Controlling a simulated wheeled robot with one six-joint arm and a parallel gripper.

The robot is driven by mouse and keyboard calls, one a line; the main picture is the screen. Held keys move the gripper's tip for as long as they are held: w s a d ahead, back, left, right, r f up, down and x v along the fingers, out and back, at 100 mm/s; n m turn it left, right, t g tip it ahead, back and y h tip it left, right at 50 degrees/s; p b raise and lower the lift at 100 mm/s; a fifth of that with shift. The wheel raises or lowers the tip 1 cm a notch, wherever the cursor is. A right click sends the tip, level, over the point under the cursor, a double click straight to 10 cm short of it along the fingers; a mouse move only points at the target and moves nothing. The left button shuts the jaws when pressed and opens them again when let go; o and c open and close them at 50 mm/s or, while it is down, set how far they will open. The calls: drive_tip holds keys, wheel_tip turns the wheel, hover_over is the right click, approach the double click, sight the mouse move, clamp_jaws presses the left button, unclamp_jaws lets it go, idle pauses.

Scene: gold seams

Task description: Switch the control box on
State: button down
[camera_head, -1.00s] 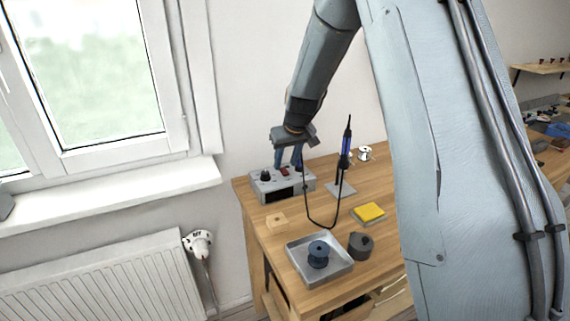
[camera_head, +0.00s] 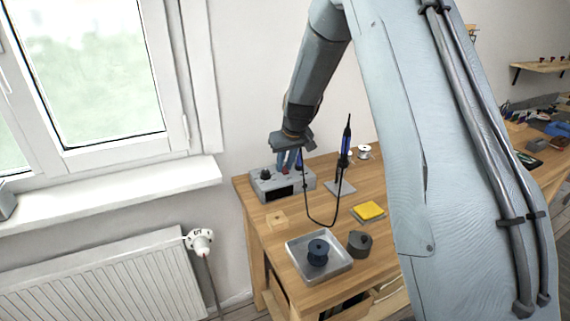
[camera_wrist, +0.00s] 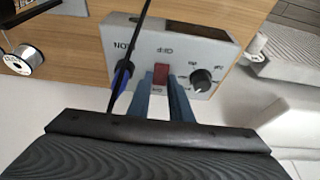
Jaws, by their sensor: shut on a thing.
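The grey control box (camera_head: 284,186) stands at the back left of the wooden workbench; it also shows in the wrist view (camera_wrist: 215,50). It has a red rocker switch (camera_wrist: 162,75) and a black knob (camera_wrist: 201,80). A dark display is on its front. My gripper (camera_head: 289,164) points down at the box from above. In the wrist view its two blue fingers (camera_wrist: 162,80) stand on either side of the red switch, shut on it. The fingers hide part of the switch, and I cannot tell which way it is tilted.
A soldering iron (camera_head: 346,140) stands upright right of the box, its black cable looping in front. A window and radiator are at left.

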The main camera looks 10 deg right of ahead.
drive_tip(key=shift+w+a+r+g+p, duration=0.15)
drive_tip(key=shift+w+g+p, duration=0.1)
drive_tip(key=shift+g+p, duration=0.45)
drive_tip(key=shift+w+f+g+h+b, duration=0.25)
drive_tip(key=shift+w+g+h+b, duration=0.15)
drive_tip(key=shift+g, duration=0.4)
drive_tip(key=shift+g+b, duration=0.3)
drive_tip(key=shift+g, duration=0.2)
drive_tip(key=shift+r, duration=0.1)
drive_tip(key=c, duration=1.6)
unclamp_jaws()
drive_tip(key=shift+s+r+b, duration=0.15)
drive_tip(key=shift+r+b, duration=0.95)
drive_tip(key=shift+r, duration=2.8)
